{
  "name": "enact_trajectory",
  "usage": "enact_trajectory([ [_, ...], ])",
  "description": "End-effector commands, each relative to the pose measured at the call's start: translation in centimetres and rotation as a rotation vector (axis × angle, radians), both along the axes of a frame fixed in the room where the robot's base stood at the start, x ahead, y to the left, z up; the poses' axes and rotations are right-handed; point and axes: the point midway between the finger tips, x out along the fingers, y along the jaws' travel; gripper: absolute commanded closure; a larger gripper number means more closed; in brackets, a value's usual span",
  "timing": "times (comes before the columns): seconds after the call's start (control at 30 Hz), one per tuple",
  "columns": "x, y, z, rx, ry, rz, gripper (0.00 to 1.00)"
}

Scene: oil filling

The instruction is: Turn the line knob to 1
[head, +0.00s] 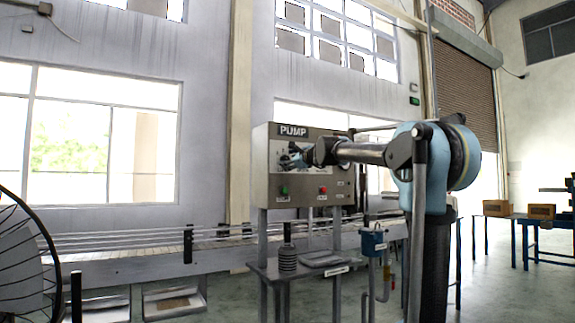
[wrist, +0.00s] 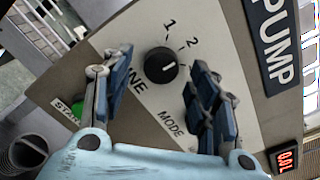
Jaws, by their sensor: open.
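The line knob (wrist: 160,64) is a round black dial on the white plate of the pump panel (head: 262,187). In the wrist view the printed 1 (wrist: 169,23) is just above it and the 2 (wrist: 192,42) is up and right. A small light mark on the knob points roughly right; its exact setting is hard to tell. My gripper (wrist: 162,66) is open, its blue-grey fingers on either side of the knob with gaps to it. The left finger hides part of the LINE label. In the head view my gripper (head: 292,158) is at the panel and hides the knob.
A green start button (wrist: 79,108) is left of my left finger. A MODE label (wrist: 171,123) is below the knob, and a red digit display (wrist: 287,160) is at lower right.

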Motion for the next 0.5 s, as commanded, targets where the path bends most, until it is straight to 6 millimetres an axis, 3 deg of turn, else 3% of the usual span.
enact_trajectory([
  [0.2,1.4,0.9,0.0,0.0,0.0,0.0,0.46],
  [0.5,1.7,1.1,0.0,0.0,0.0,0.0,0.46],
])
